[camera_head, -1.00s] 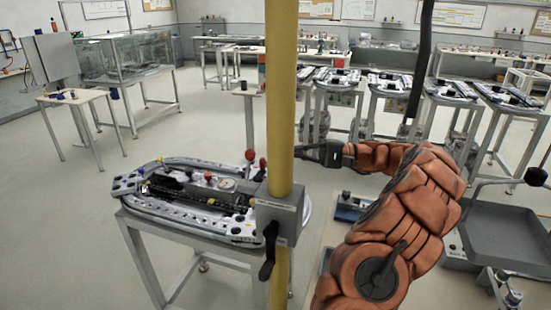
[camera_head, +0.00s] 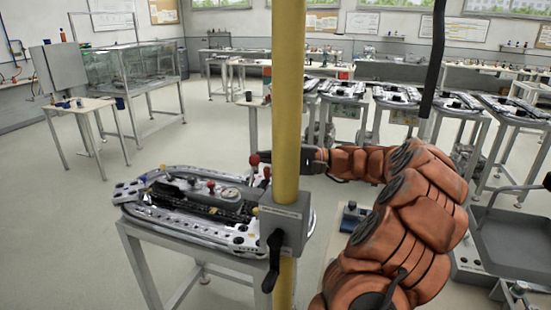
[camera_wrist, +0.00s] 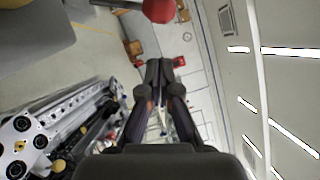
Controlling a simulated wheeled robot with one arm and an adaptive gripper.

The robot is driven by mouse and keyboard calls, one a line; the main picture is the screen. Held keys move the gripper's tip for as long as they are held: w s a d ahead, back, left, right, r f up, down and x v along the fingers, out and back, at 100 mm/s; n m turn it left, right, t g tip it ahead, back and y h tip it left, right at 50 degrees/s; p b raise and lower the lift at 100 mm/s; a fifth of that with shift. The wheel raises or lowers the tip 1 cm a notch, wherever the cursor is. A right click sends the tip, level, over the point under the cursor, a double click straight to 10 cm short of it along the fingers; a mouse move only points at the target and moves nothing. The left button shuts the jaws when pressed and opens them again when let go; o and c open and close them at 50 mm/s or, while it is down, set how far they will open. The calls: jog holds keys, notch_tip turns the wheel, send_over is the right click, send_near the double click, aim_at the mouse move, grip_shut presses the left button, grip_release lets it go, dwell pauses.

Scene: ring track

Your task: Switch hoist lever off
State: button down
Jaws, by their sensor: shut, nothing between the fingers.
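A grey box (camera_head: 283,222) with a small label sits on a yellow post (camera_head: 286,100) in the head view. A black lever (camera_head: 272,262) hangs down from its front. A red ball knob (camera_head: 254,159) shows just left of the post, beyond the box. My gripper (camera_head: 300,160) is partly hidden behind the post, above the box and to the right of the red knob. In the wrist view my gripper (camera_wrist: 166,68) is shut and empty. A large red ball (camera_wrist: 160,10) is ahead of the fingertips, apart from them. I cannot tell whether it is the same knob.
A ring track (camera_head: 150,225) on a metal-legged table stands left of the post; it also shows in the wrist view (camera_wrist: 20,135). A grey tray (camera_head: 515,240) is at the right. More track tables (camera_head: 400,97) stand behind. The floor at left is open.

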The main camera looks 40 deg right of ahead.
aim_at(253, 169)
jog(key=shift+s+a+r, duration=0.25)
jog(key=shift+s+a, duration=0.2)
jog(key=shift+s, duration=0.15)
jog(key=shift+s+a+r, duration=0.25)
jog(key=shift+s+a, duration=0.15)
jog(key=shift+s, duration=0.2)
jog(key=shift+s+a+r+n+g+b, duration=0.25)
jog(key=shift+n+b, duration=0.45)
jog(key=shift+b, duration=0.55)
jog(key=a+r+n+b, duration=0.1)
jog(key=b, duration=0.1)
jog(key=s+a+r+n+g+h+b, duration=0.1)
jog(key=b, duration=0.1)
jog(key=shift+n+b, duration=0.4)
jog(key=shift+r, duration=0.1)
